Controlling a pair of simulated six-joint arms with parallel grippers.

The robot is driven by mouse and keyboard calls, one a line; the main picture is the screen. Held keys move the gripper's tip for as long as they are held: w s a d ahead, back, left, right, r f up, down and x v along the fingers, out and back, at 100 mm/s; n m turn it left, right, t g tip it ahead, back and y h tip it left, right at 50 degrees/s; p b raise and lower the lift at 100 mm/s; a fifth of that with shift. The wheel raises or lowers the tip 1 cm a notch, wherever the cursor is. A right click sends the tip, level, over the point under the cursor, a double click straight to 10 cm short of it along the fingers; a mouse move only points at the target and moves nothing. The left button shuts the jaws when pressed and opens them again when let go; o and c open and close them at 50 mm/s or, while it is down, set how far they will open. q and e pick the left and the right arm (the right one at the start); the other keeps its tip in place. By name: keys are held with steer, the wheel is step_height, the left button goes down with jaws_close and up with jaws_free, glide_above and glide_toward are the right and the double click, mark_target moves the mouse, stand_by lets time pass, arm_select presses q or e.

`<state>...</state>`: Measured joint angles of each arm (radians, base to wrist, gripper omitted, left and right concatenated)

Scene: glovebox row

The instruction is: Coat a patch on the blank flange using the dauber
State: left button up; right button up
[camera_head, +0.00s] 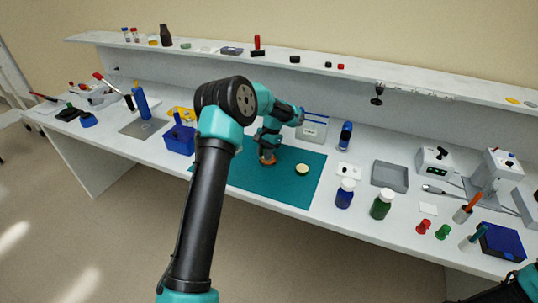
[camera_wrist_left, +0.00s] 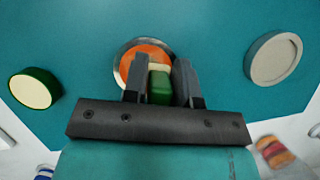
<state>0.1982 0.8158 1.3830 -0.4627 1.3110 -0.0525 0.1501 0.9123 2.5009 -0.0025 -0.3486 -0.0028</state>
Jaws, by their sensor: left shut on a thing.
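My left gripper (camera_wrist_left: 160,85) is shut on the dauber (camera_wrist_left: 160,88), which has a green body and a cream end. The dauber is over a round silver-rimmed dish with an orange face (camera_wrist_left: 128,59); I cannot tell whether its end touches the orange. The dish also shows under the gripper (camera_head: 268,150) in the head view (camera_head: 268,162). A plain grey disc (camera_wrist_left: 274,59), apparently the blank flange, lies apart at the right of the wrist view. My arm seems to hide it in the head view.
A green-rimmed, cream-topped round pot (camera_wrist_left: 34,89) lies on the teal mat (camera_head: 285,192). A blue bin (camera_head: 180,140) stands left of the mat. Blue (camera_head: 345,193) and green (camera_head: 381,205) bottles and a grey tray (camera_head: 390,176) stand to its right. The mat's front is clear.

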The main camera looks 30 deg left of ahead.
mark_target(273, 163)
arm_select(q)
steer(key=shift+s+a+f, duration=0.1)
steer(key=shift+s+a, duration=0.1)
steer(key=shift+a, duration=0.6)
steer(key=shift+w+d, duration=0.2)
steer(key=shift+d, duration=0.8)
steer(key=shift+w+d, duration=0.25)
steer(key=shift+d, duration=0.7)
steer(key=shift+w+d, duration=0.2)
steer(key=shift+d, duration=0.8)
steer(key=shift+s+d, duration=0.1)
steer(key=shift+d, duration=0.2)
steer(key=shift+s+a, duration=0.25)
steer(key=shift+a, duration=0.35)
steer(key=shift+s+a, duration=0.2)
steer(key=shift+a, duration=0.75)
steer(key=shift+s+a, duration=0.2)
steer(key=shift+a, duration=0.55)
steer(key=shift+s+a, duration=0.15)
steer(key=shift+a, duration=0.6)
steer(key=shift+s+a, duration=0.1)
steer(key=shift+a, duration=0.1)
steer(key=d, duration=0.3)
steer(key=w+d, duration=0.1)
steer(key=d, duration=0.2)
steer(key=shift+w+d, duration=0.15)
steer(key=shift+w, duration=0.05)
step_height(273, 163, up, 8)
